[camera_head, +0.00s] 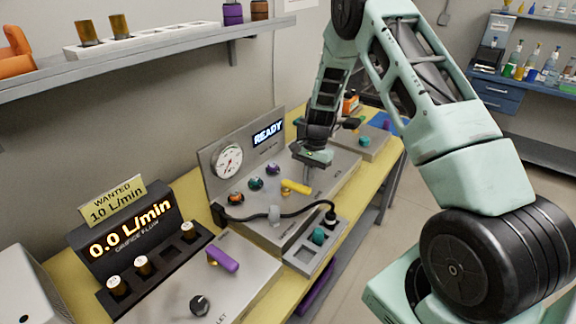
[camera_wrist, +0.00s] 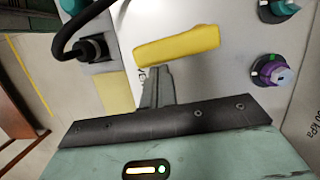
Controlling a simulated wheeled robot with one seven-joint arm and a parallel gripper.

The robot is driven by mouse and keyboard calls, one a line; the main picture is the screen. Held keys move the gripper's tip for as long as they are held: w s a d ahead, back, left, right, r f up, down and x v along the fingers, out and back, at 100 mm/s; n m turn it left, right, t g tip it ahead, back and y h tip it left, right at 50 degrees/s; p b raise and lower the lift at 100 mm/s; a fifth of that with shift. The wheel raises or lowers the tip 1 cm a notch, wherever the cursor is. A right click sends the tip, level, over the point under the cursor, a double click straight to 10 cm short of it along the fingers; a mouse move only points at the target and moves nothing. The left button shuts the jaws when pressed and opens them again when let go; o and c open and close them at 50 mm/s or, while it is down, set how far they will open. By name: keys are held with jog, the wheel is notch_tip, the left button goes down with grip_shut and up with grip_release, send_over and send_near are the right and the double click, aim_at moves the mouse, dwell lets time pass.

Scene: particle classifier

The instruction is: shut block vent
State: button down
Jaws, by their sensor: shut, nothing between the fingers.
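A yellow lever handle (camera_head: 295,187) sits on top of the grey block panel (camera_head: 338,180), beside a row of small knobs. I take it as the block vent, but its label is not readable. In the wrist view the yellow lever (camera_wrist: 176,46) lies slightly aslant just beyond my fingertips. My gripper (camera_head: 315,156) is above the panel, behind and right of the lever in the head view. In the wrist view my gripper (camera_wrist: 158,72) has its fingers together and empty, the tips close to the lever's lower edge. I cannot tell whether they touch.
A purple knob (camera_wrist: 270,71) lies right of the lever. A black cable runs to a black plug (camera_head: 330,217), beside a teal plug (camera_head: 318,236). A round gauge (camera_head: 227,160) and a READY display (camera_head: 268,134) stand behind. A purple lever (camera_head: 222,259) is on the nearer panel.

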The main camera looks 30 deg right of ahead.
jog(key=shift+s+a+m, duration=0.25)
jog(key=shift+m, duration=0.25)
dwell(0.4)
jog(key=shift+d, duration=0.25)
jog(key=d, duration=0.1)
jog(key=w+d, duration=0.1)
jog(key=d, duration=0.1)
jog(key=shift+w+d+r, duration=0.2)
jog(key=shift+w+d, duration=0.05)
jog(key=shift+w, duration=0.05)
jog(key=b+v, duration=0.2)
jog(key=v, duration=0.7)
jog(key=shift+r, duration=0.35)
jog(key=shift+s, duration=0.1)
